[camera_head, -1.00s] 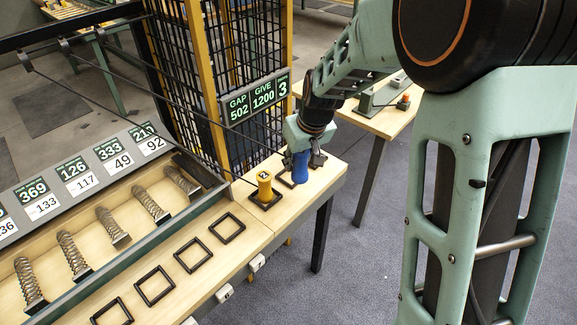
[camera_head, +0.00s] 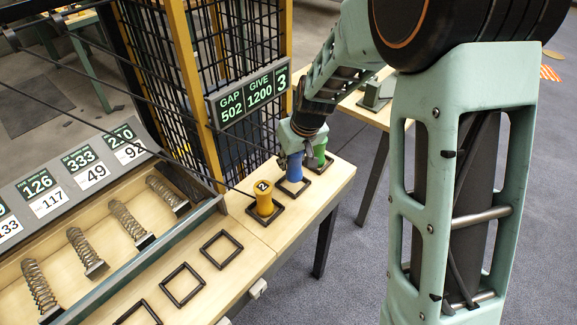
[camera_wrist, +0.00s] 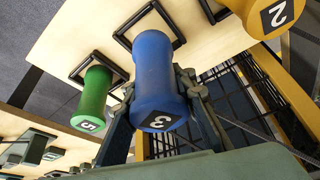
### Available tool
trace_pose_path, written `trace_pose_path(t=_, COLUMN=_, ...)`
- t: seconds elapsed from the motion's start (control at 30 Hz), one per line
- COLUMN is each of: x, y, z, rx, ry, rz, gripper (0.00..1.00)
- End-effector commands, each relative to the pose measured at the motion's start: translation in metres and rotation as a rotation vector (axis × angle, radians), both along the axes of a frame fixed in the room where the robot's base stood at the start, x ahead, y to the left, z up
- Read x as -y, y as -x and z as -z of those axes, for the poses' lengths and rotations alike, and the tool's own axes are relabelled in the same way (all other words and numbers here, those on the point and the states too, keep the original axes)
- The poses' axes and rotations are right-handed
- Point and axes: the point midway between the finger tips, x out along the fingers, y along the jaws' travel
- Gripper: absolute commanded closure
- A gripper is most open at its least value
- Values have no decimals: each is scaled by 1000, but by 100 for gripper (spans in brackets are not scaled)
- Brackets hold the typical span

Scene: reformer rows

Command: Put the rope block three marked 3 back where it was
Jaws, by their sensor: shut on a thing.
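The blue rope block marked 3 (camera_head: 294,166) is upright at a black square frame (camera_head: 305,190) on the wooden bench. Its lower end appears inside the frame outline; I cannot tell whether it touches the bench. In the wrist view the blue block (camera_wrist: 153,70) shows its 3 label. My gripper (camera_head: 297,148) is shut on its upper part, and its fingers (camera_wrist: 160,95) lie on either side of it. A yellow block marked 2 (camera_head: 264,199) stands in the neighbouring frame on the left. A green block marked 5 (camera_wrist: 93,100) stands on the other side, also in the head view (camera_head: 319,151).
Empty square frames (camera_head: 221,250) run along the bench toward the front left. A tray (camera_head: 150,262) of several coiled springs lies beside them. A sign reading gap 502, give 1200, 3 (camera_head: 250,95) hangs on the mesh cage (camera_head: 150,60) behind. Thin dark rods cross above the tray.

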Motion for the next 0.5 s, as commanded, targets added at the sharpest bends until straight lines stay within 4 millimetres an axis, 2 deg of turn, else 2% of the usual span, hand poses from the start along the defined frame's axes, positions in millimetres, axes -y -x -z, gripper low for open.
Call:
trace_pose_path(t=0.03, x=0, y=1, z=10, rx=0, ry=0, rz=0, gripper=100)
trace_pose_path(t=0.2, x=-1, y=4, z=37, rx=-1, ry=-1, rz=1, gripper=100)
trace_pose_path(t=0.5, x=-1, y=4, z=39, rx=1, ry=0, rz=-1, gripper=100)
